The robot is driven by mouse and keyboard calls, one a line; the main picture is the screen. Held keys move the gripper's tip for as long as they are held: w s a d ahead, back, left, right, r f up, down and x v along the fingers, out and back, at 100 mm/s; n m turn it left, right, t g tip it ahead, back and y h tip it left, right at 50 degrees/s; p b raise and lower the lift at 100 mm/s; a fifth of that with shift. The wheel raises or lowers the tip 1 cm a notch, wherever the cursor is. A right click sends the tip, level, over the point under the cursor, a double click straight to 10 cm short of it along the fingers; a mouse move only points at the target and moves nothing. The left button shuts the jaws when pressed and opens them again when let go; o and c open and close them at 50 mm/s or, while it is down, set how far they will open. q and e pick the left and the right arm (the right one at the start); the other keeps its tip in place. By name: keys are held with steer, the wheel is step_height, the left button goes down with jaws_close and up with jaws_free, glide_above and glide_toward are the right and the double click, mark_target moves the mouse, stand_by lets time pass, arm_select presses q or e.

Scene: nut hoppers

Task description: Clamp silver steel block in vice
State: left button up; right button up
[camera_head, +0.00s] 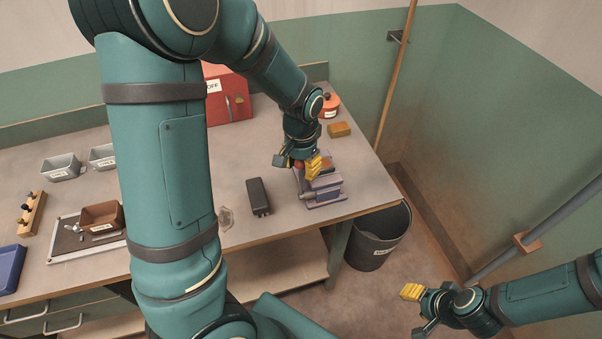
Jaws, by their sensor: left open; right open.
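The vice (326,199), a grey-purple metal body, stands near the right front edge of the bench. My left gripper (299,165) reaches down over it from above, open, with its yellow finger pad close to the top of the vice. A small red thing shows between its fingers, and a brown piece shows at the jaws behind the yellow pad. I cannot make out the silver steel block; the gripper hides part of the vice. My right gripper (413,312) is open and empty, out over the floor at the lower right, away from the bench.
A dark oblong block (258,198) lies left of the vice. Behind it are an orange-brown block (339,130), a red round container (330,106) and a red cabinet (230,110). Small bins (60,168) and a tray (62,256) stand left. A waste bin (373,253) stands below the bench.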

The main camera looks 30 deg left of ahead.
mark_target(301, 180)
arm_select(q)
steer(key=shift+f, duration=1.35)
arm_select(e)
steer(key=shift+f, duration=0.2)
arm_select(q)
steer(key=shift+o, duration=0.2)
jaws_close()
